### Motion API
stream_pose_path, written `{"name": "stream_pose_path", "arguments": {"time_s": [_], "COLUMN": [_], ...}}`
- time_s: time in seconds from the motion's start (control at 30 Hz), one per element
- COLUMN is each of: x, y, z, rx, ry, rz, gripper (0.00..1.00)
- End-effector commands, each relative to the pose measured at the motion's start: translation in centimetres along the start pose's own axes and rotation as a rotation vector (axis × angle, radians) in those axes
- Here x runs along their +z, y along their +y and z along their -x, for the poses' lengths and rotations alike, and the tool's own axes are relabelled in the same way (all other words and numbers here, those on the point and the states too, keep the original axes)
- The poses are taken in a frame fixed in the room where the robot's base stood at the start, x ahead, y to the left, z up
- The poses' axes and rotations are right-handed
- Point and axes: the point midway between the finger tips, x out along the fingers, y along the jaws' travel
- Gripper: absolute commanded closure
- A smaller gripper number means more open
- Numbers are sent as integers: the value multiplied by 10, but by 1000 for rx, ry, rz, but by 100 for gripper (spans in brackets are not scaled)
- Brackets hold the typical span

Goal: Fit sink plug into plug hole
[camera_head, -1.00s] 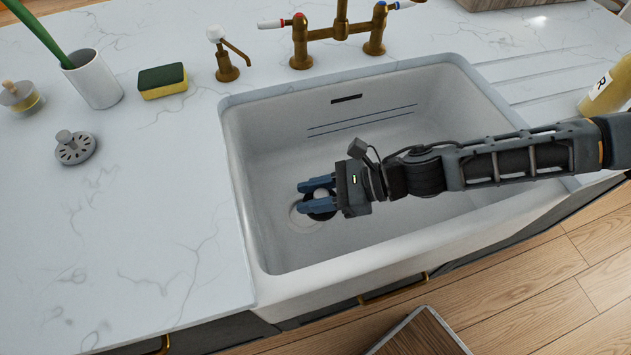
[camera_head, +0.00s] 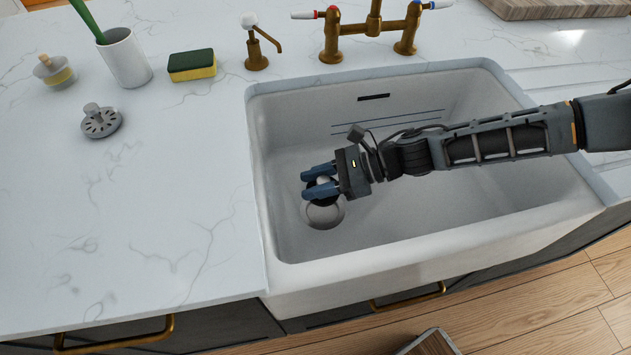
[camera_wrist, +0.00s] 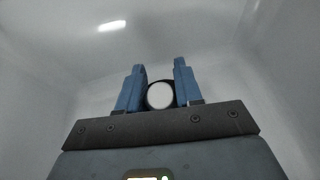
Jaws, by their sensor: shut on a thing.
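My gripper (camera_head: 306,184) is inside the white sink (camera_head: 480,200), its two blue fingers shut on the sink plug (camera_head: 323,182). The plug has a pale round top and a dark rim. In the wrist view the plug (camera_wrist: 160,96) sits between the fingers of my gripper (camera_wrist: 159,68). The round plug hole (camera_head: 324,214) is in the sink floor, just below the plug in the head view. The plug and fingers overlap its upper part. The plug looks apart from the hole, but its exact height is unclear. The wrist view does not show the hole.
A grey slotted strainer (camera_head: 101,122), a sponge (camera_head: 192,66), a white cup (camera_head: 125,58) and a jar-like brush (camera_head: 54,73) stand on the counter left of the sink. A brass tap (camera_head: 372,28) and soap dispenser (camera_head: 256,48) are behind. The sink walls surround my gripper.

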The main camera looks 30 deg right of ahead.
Motion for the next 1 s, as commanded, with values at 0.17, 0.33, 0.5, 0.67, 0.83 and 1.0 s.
{"name": "stream_pose_path", "arguments": {"time_s": [0.17,0.33,0.5,0.67,0.83,1.0], "x": [-17,-31,-43,-51,-54,-54], "y": [0,0,0,0,0,0], "z": [-7,-13,-18,-21,-22,-22], "rx": [-1,0,0,0,0,0], "ry": [-1,-1,-1,-1,0,0], "rz": [0,0,-1,0,0,0], "gripper": [95,95,95,95,95,95]}}
